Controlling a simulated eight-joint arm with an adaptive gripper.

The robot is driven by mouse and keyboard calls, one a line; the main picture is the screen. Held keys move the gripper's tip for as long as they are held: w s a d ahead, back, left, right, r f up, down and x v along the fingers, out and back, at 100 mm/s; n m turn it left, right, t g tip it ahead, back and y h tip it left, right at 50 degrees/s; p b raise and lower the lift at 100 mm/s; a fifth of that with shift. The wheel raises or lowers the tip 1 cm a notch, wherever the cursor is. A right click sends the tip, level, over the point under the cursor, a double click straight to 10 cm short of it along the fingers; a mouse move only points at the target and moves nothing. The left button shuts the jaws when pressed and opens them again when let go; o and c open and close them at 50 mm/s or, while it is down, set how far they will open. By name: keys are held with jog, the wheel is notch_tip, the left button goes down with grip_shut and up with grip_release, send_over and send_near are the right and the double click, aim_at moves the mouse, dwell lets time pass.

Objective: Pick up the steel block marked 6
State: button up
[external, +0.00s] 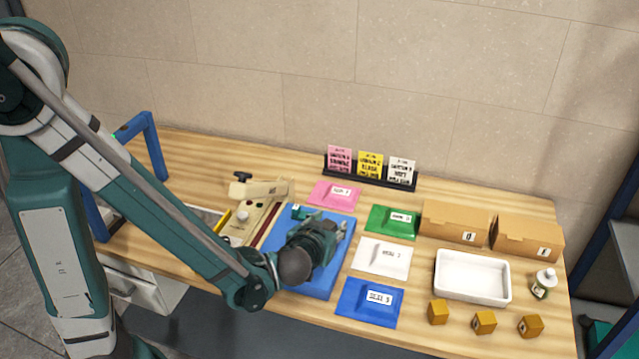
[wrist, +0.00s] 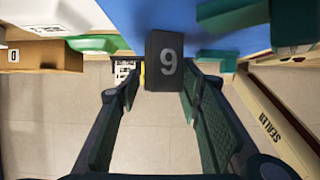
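A dark grey block (wrist: 165,62) shows in the wrist view between the ends of my fingers. Its face carries a light mark that reads as a 9 in this view, which has the wall low in the picture, so it may be an inverted 6. My gripper (wrist: 160,82) has its fingers spread on either side of the block. A thin gap shows at the left finger; contact at the right finger is unclear. In the external view my gripper (external: 318,238) is over the blue mat (external: 338,262) and hides the block.
A teal item (external: 301,212) lies by my gripper on the mat. Coloured packets, a white tray (external: 473,299), cardboard boxes (external: 455,221), a bottle (external: 543,284) and several small tan cubes (external: 484,322) are to the right.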

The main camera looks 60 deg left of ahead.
dwell(0.4)
jog(key=shift+b+x, duration=0.65)
jog(key=shift+x, duration=1.95)
jog(key=shift+a+r, duration=0.1)
jog(key=shift+a, duration=0.05)
grip_shut()
